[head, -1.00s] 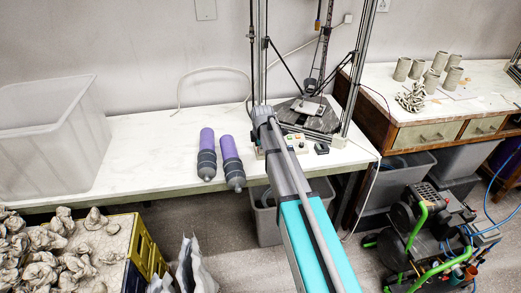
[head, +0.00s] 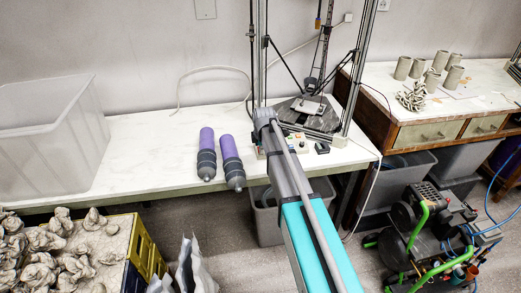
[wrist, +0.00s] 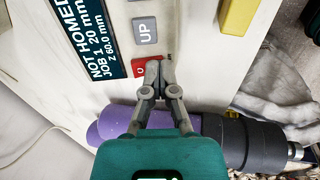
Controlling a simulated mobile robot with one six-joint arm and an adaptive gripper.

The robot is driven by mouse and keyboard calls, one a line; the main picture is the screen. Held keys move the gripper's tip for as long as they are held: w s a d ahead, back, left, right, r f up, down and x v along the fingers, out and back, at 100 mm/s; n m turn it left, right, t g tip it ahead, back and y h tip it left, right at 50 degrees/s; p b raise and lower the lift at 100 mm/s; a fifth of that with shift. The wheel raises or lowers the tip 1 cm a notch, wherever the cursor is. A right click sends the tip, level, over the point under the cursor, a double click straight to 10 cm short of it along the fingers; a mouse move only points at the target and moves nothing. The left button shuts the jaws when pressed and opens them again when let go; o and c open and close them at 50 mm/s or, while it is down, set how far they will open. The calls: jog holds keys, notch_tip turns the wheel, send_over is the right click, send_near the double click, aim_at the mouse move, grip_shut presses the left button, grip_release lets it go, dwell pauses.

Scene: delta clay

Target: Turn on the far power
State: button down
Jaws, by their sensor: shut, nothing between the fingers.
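In the wrist view, my gripper (wrist: 157,70) is shut and empty, its fingertips right at a red button (wrist: 139,70) on a pale control panel (wrist: 112,14). The fingers cover part of that button; I cannot tell whether they touch it. A grey UP button (wrist: 145,30) and a dark display (wrist: 85,38) reading "NOT HOMED, JOB 1" are beside it. In the head view, the panel (head: 298,138) is at the foot of the delta machine (head: 312,117), partly behind my arm, which hides my gripper. No part is clearly labelled as the far power.
Two purple-and-grey cylinders (head: 207,155) lie left of the panel; one shows under my gripper in the wrist view (wrist: 208,128). A yellow part (wrist: 238,15) is at the upper right there. A small black box (head: 322,148) is right of the panel. The table's left middle (head: 140,150) is clear.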

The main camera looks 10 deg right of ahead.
jog(key=shift+r, duration=0.15)
jog(key=shift+a+r+p, duration=0.15)
jog(key=shift+r+p, duration=0.5)
jog(key=shift+p, duration=0.15)
jog(key=shift+r, duration=0.15)
jog(key=shift+s+r+p, duration=0.1)
jog(key=shift+r+p, duration=0.1)
jog(key=shift+p, duration=0.15)
jog(key=s+p+v, duration=0.2)
jog(key=p+v, duration=1)
jog(key=v, duration=0.1)
jog(key=shift+s+f, duration=0.3)
dwell(0.4)
jog(key=s+d+m+g, duration=0.2)
jog(key=s+d+m, duration=0.1)
jog(key=s+m, duration=1.5)
jog(key=s, duration=0.6)
jog(key=shift+f+g, duration=0.15)
jog(key=shift+g, duration=0.25)
